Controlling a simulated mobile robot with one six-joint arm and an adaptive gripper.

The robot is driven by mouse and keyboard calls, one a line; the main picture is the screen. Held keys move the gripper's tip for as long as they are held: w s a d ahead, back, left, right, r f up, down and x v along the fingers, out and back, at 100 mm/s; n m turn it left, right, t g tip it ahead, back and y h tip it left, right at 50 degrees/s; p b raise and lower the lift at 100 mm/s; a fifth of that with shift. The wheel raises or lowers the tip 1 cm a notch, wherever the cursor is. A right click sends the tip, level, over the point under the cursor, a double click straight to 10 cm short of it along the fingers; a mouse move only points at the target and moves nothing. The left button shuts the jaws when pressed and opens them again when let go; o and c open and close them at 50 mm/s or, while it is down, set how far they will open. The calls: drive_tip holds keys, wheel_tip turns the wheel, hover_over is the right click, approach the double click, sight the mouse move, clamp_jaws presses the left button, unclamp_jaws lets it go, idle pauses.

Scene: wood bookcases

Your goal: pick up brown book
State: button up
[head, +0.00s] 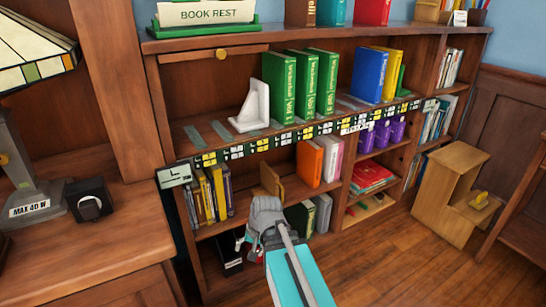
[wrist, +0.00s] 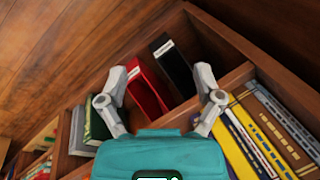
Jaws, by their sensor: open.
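A brown-spined book (wrist: 282,122) stands at the right of the wrist view, in a row with yellow and pale books. That row appears to be the low-shelf group (head: 208,195) in the head view. Another dark brown book (head: 300,13) stands on top of the bookcase beside teal and red books. My gripper (head: 262,208) is low in front of the bookcase. In the wrist view its fingers (wrist: 162,78) are spread and empty, with a red book (wrist: 147,85) and a black book (wrist: 173,68) beyond them. The brown-spined book is right of the fingers, apart from them.
Green books (head: 305,85) and a white bookend (head: 252,107) stand on the upper shelf. An orange book (head: 310,163) is on the lower shelf. A desk with a lamp (head: 30,170) is at left. A wooden step stool (head: 450,195) stands at right. The floor (head: 370,265) between is clear.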

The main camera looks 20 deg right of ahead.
drive_tip(key=s+a+n+h, duration=0.1)
drive_tip(key=s+a+r+n+g+h+p, duration=0.1)
drive_tip(key=n, duration=0.1)
drive_tip(key=s+a+n+h, duration=0.1)
drive_tip(key=n, duration=0.1)
drive_tip(key=shift+s+a+r+g+p, duration=0.15)
drive_tip(key=shift+s+r+g+p, duration=0.05)
drive_tip(key=shift+s+g+p, duration=0.15)
drive_tip(key=c, duration=0.3)
drive_tip(key=shift+c, duration=0.4)
